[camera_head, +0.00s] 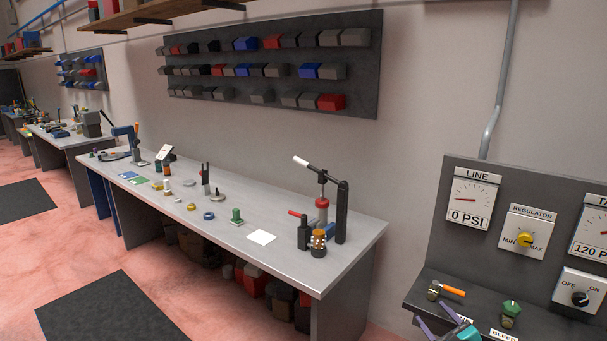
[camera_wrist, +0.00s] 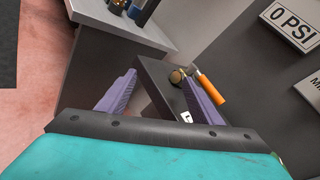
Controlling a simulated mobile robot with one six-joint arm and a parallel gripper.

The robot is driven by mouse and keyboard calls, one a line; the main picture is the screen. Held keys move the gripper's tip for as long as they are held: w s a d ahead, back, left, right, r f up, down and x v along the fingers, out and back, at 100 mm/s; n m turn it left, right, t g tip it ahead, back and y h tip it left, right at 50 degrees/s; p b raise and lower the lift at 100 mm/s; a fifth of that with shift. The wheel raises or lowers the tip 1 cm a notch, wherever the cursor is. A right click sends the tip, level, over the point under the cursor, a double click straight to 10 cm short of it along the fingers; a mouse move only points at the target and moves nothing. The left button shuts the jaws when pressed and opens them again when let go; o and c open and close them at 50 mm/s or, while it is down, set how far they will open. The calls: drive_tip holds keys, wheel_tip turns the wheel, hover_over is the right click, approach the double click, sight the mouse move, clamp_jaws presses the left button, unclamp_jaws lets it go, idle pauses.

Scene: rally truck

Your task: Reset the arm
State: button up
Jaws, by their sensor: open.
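My gripper (camera_wrist: 158,95) shows in the wrist view with two purple fingers spread apart, open and with nothing between them. Its teal body fills the bottom of that view. In the head view, my gripper (camera_head: 441,330) shows at the bottom edge, low in front of the dark panel's ledge. The orange-handled valve (camera_head: 446,291) sits on that ledge, just above my gripper in the head view. In the wrist view the valve's orange handle (camera_wrist: 209,87) appears beside the right finger, and I cannot tell whether they touch.
The dark panel (camera_head: 455,183) at right carries a LINE gauge (camera_head: 471,199) reading 0 PSI, a yellow regulator knob (camera_head: 525,240), an OFF/ON knob (camera_head: 580,298) and a green bleed knob (camera_head: 510,309). A long workbench (camera_head: 345,259) with tools stands left. Open floor lies in front of it.

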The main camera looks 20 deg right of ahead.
drive_tip(key=w+a+f+n+g+y, duration=0.25)
drive_tip(key=a+n, duration=0.25)
drive_tip(key=a, duration=0.3)
drive_tip(key=w+a+f+n+g+y, duration=0.1)
drive_tip(key=w+a+f+n+y, duration=0.25)
drive_tip(key=a, duration=0.55)
drive_tip(key=w+a+f+n+g+y, duration=0.2)
drive_tip(key=a+n, duration=0.3)
drive_tip(key=a, duration=0.3)
drive_tip(key=s+a+f+n+g+h, duration=0.2)
drive_tip(key=s+a+f+n+g, duration=0.1)
drive_tip(key=a+n, duration=0.35)
drive_tip(key=s+a+f+n+g+h, duration=0.1)
drive_tip(key=s+a+f+n+g, duration=0.25)
drive_tip(key=a+n, duration=0.3)
drive_tip(key=s+a+f+n+g+h, duration=0.2)
drive_tip(key=a+f+n+g, duration=0.15)
drive_tip(key=a+n, duration=0.3)
drive_tip(key=s+f+g+b, duration=0.6)
drive_tip(key=s+f+b, duration=0.6)
drive_tip(key=s+f, duration=1.4)
wheel_tip(320, 180, down, 3)
drive_tip(key=shift+a+f+m, duration=0.15)
drive_tip(key=shift+f+m, duration=0.05)
drive_tip(key=shift+m, duration=0.2)
drive_tip(key=shift+s, duration=0.1)
